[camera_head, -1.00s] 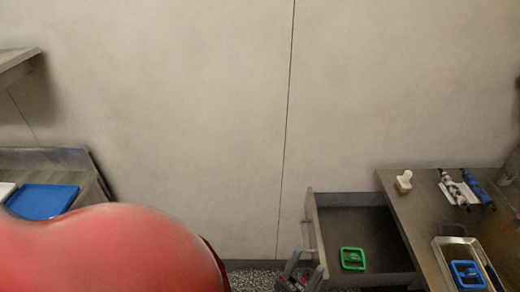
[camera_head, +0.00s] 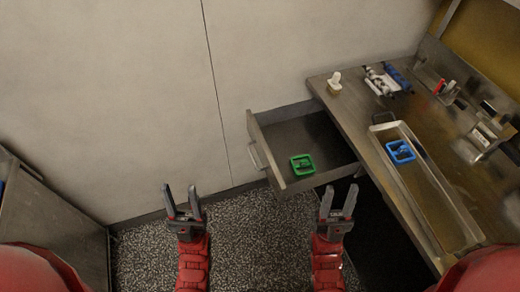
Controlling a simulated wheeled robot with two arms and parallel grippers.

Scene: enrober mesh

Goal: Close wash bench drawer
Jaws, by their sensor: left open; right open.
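The wash bench drawer (camera_head: 270,165) stands pulled out from the left side of the bench (camera_head: 345,112). Its handle (camera_head: 254,156) is on the front panel, which faces left. A green square item (camera_head: 302,164) lies inside the drawer near its near side. My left gripper (camera_head: 182,197) is open and empty over the floor, to the left of and nearer than the drawer. My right gripper (camera_head: 338,199) is open and empty, just nearer than the drawer's near side and left of the bench. Neither gripper appears to touch the drawer.
A metal tray (camera_head: 436,205) with a blue square item (camera_head: 400,151) lies on the bench. A small pale-topped item (camera_head: 334,83) and blue and white rolls (camera_head: 388,79) stand further back. Speckled floor (camera_head: 240,235) is free left of the drawer. A grey cabinet (camera_head: 50,225) is at far left.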

